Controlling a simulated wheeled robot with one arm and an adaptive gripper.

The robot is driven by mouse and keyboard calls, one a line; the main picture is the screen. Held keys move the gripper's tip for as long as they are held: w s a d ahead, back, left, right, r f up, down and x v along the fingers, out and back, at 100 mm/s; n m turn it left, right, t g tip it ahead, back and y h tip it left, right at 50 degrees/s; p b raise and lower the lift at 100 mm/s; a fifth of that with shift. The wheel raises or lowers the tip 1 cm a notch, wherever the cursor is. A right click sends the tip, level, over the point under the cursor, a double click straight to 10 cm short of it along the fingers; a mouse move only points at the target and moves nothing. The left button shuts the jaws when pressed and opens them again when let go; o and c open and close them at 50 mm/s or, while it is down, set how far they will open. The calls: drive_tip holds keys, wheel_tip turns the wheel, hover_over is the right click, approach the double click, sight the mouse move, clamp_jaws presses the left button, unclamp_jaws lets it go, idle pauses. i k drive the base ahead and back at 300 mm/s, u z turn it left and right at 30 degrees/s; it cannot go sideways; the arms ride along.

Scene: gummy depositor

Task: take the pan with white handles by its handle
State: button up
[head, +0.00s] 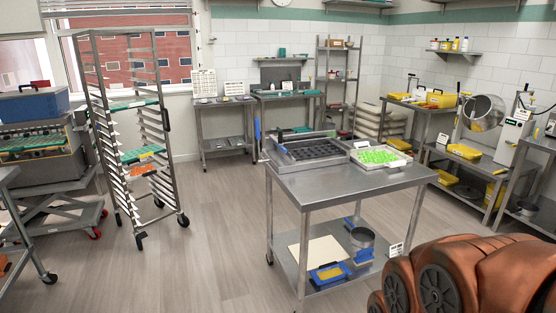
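I cannot make out a pan with white handles in the head view. A blue tray with a yellow part (329,272) lies on the same shelf. My gripper is not in view; only copper-coloured parts of my arm show at the lower right.
The table carries a tray of dark moulds (317,150) and a tray of green pieces (378,157). A wheeled rack (104,122) stands left, a tilted metal drum (482,112) right. The floor (205,235) between rack and table is clear.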

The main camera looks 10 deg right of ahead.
sight(371, 158)
drive_tip(key=i, duration=1.25)
drive_tip(key=z, duration=1.9)
drive_tip(key=i, duration=2.25)
drive_tip(key=u, duration=3.05)
